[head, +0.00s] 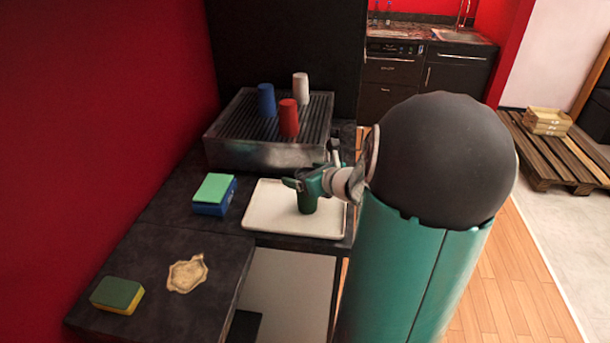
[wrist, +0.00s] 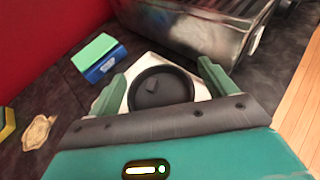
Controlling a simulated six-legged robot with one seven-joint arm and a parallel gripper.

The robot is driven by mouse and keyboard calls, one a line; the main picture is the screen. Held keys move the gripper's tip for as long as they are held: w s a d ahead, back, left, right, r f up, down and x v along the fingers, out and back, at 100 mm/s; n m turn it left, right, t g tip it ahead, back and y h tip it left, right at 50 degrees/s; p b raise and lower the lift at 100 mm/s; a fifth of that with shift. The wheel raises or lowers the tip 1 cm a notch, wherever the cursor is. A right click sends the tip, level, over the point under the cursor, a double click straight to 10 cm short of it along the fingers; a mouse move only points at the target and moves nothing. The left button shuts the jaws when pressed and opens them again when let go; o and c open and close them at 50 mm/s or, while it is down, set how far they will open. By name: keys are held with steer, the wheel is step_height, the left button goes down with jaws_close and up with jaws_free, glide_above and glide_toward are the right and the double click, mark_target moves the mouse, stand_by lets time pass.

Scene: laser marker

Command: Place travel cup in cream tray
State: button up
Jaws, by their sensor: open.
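The travel cup (head: 307,203) is dark green and stands on the cream tray (head: 268,222) in the head view, toward the tray's right half. Its upper part is hidden behind my gripper (head: 311,183). In the wrist view the cup's round black lid (wrist: 160,88) lies between my two green fingers (wrist: 163,85). The fingers are spread, with a small gap on either side of the lid. The cream tray also shows in the wrist view (wrist: 146,61), mostly hidden by the cup and fingers.
A metal grated rack (head: 262,154) behind the tray holds a blue cup (head: 266,99), a red cup (head: 288,118) and a white cup (head: 300,86).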

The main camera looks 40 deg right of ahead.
steer(key=v, duration=1.1)
steer(key=shift+s+r, duration=0.2)
steer(key=shift+s, duration=0.15)
